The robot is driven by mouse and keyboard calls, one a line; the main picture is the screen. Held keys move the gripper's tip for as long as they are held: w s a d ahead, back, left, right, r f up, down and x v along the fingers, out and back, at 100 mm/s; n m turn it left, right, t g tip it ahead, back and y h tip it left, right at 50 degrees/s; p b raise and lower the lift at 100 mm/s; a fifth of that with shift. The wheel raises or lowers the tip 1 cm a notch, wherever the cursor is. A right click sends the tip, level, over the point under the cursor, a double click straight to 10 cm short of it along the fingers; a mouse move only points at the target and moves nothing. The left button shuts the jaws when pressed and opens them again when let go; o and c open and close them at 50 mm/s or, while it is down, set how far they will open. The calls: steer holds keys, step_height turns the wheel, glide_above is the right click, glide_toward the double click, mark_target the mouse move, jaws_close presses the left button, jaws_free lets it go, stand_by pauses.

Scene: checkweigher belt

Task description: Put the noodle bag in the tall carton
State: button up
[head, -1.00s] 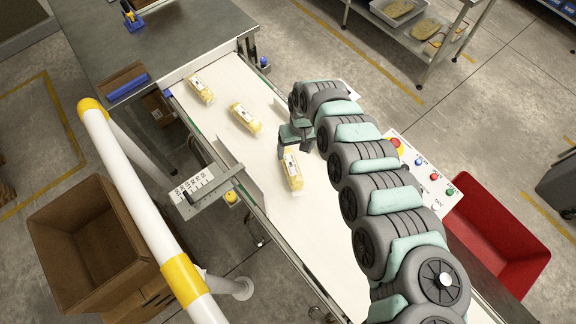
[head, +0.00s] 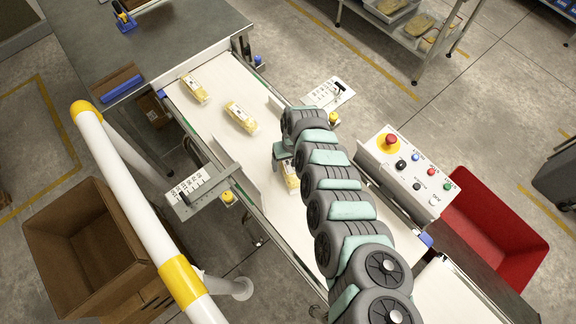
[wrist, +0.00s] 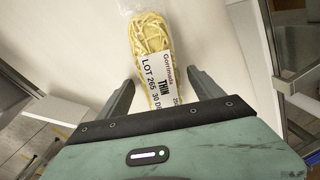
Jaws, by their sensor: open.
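The nearest noodle bag (head: 291,178) lies on the white belt, partly hidden behind my arm in the head view. In the wrist view this noodle bag (wrist: 157,60) is clear, with yellow noodles and a white label. My gripper (wrist: 163,88) is open, its two fingers on either side of the bag's near part, apart from it. In the head view my gripper (head: 283,158) is mostly hidden by my arm. Two more noodle bags, one (head: 241,117) in the middle and one (head: 194,88) farther up, lie on the belt. The tall carton (head: 95,205) stands open on the floor at left.
A white and yellow rail (head: 140,200) runs between the carton and the belt. A guide with a scale (head: 195,190) borders the belt's left side. A control box (head: 410,172) and a red bin (head: 495,235) are at right.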

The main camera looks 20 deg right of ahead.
steer(key=shift+w, duration=0.1)
steer(key=shift+r, duration=0.1)
jaws_close()
stand_by(0.6)
